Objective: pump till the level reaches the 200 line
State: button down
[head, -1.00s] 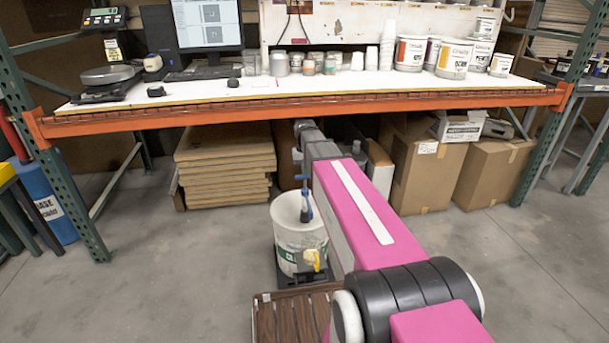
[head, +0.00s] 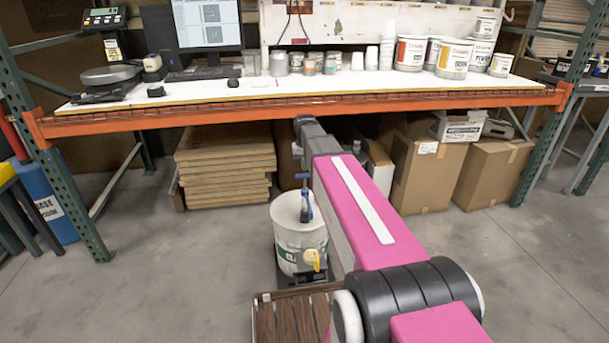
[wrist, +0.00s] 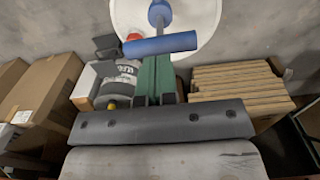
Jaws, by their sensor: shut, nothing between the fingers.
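A white bucket (head: 287,240) stands on the floor under the bench, with a blue-handled pump (head: 306,207) upright at its top. A pale and yellow part (head: 314,259) sits at its front. In the wrist view the bucket's round white top (wrist: 205,22) lies at the upper edge, with the blue T-shaped handle (wrist: 160,44) over it. My gripper (wrist: 154,62) has its green fingers together and empty, close to the handle's bar; I cannot tell whether they touch it. In the head view my arm hides the gripper. No level or 200 line is readable.
The bench's orange beam (head: 300,108) runs above the bucket. Stacked boards (head: 225,165) are behind to the left, and cardboard boxes (head: 420,180) to the right. A brown slatted platform (head: 290,318) is in front.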

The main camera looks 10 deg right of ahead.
aim_at(305, 177)
jog(key=shift+f, duration=3.6)
jog(key=shift+r, duration=3.9)
jog(key=shift+f, duration=0.1)
notch_tip(305, 177, up, 6)
dwell(0.4)
